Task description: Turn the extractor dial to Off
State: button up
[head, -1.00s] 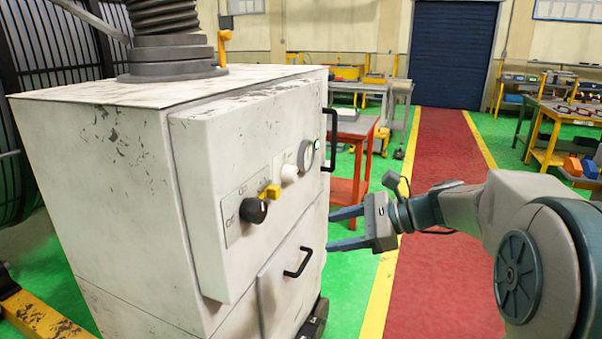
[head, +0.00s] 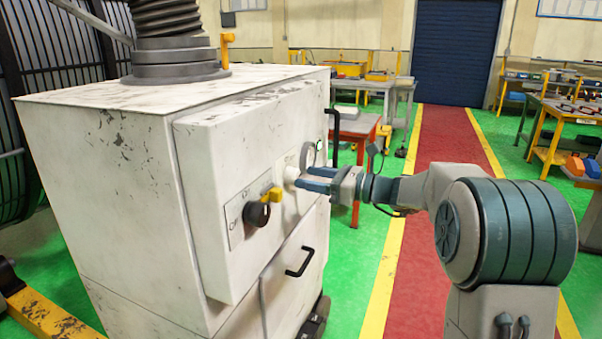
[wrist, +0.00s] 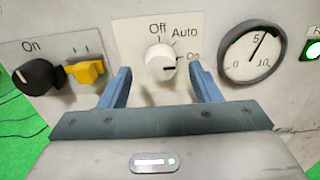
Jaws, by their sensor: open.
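The extractor dial is a round white knob (wrist: 158,64) on a plate marked Off, Auto and On in the wrist view. Its dark mark points right, near On. In the head view the dial (head: 291,174) is on the front panel of the white cabinet (head: 235,140), partly hidden by my fingers. My gripper (head: 312,179) is open in front of the panel. In the wrist view its two blue fingers (wrist: 160,82) stand on either side of the knob, with a gap on each side. I cannot tell whether the tips touch the panel.
A black rotary knob (wrist: 36,77) and a yellow switch handle (wrist: 85,72) are left of the dial. A round gauge (wrist: 252,52) and a green light (wrist: 313,50) are to the right. The cabinet's black door handle (head: 334,140) is near the arm.

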aim_at(298, 175)
jog(key=shift+x, duration=1.7)
